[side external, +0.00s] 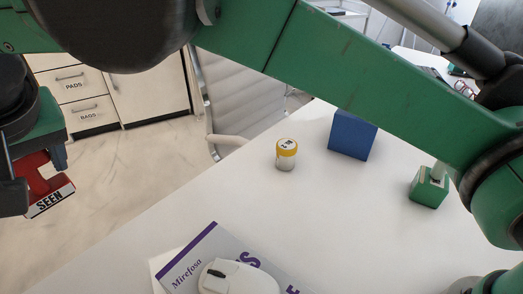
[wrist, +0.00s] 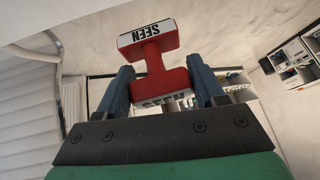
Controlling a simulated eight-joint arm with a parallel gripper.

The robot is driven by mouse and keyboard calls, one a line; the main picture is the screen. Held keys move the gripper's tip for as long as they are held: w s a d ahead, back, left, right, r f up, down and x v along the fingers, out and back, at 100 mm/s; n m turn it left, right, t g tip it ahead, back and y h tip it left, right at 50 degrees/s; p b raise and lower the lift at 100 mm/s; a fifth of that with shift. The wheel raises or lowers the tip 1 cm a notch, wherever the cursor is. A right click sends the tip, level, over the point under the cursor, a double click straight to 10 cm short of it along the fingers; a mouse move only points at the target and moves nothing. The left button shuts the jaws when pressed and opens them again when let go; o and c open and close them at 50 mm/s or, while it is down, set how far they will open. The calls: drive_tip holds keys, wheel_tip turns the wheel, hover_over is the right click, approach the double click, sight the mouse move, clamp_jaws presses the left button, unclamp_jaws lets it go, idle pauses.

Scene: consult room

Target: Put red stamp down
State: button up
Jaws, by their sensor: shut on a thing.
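The red stamp (side external: 42,184) is at the left edge of the side external view, with a white label reading SEEN. In the wrist view the red stamp (wrist: 150,54) stands between the two blue fingers of my gripper (wrist: 162,78). The fingers are shut on its lower red part, and its upper block sticks out beyond them. In the side view my gripper (side external: 30,165) is partly cut off by the frame. The stamp is in the air, seen against the floor, left of the white table (side external: 215,195) in the picture.
On the table are a yellow-capped jar (side external: 286,154), a blue block (side external: 352,135), a green stamp-like block (side external: 429,188) and a white mouse (side external: 238,278) on a purple-and-white pad (side external: 200,250). A pale chair (side external: 240,90) stands behind. The table's middle is clear.

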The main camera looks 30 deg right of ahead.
drive_tip(key=w+d+m+t+h, duration=0.1)
drive_tip(key=w+d+m, duration=0.25)
drive_tip(key=d, duration=0.75)
drive_tip(key=w+d+m+h, duration=0.2)
drive_tip(key=w+d, duration=0.3)
drive_tip(key=d, duration=0.6)
drive_tip(key=f, duration=1)
drive_tip(key=d+f, duration=0.1)
drive_tip(key=f, duration=0.4)
drive_tip(key=shift+w+f, duration=0.2)
drive_tip(key=shift+f, duration=2.25)
drive_tip(key=o, duration=1.3)
drive_tip(key=shift+f, duration=0.1)
drive_tip(key=shift+c, duration=0.2)
